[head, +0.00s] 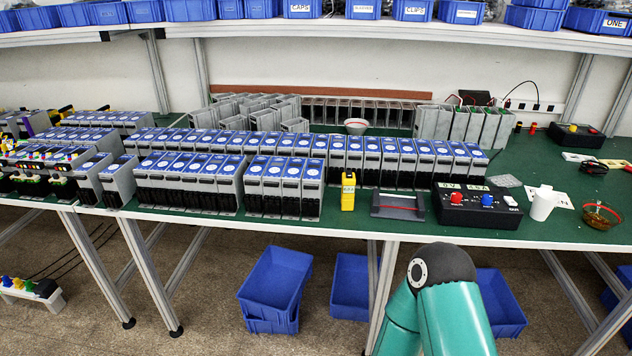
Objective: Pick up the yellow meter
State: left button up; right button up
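The yellow meter (348,191) stands upright near the front edge of the green workbench (390,228). It has a small display at its top. Grey modules with blue tops stand close on its left and behind it, and a dark flat frame lies on its right. A teal arm link of mine shows at the bottom right, below and in front of the bench. Neither of my grippers is in the head view, so I cannot see their state.
A black control box (477,207) with knobs, a white cup (543,203) and a glass bowl (601,215) stand to the right. The dark frame (398,206) lies beside the meter. A shelf (300,28) with blue bins runs above. Blue crates (275,285) lie under the bench.

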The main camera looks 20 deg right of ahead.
aim_at(348, 188)
jog(key=z, duration=0.05)
jog(key=i, duration=0.9)
jog(key=z, duration=0.5)
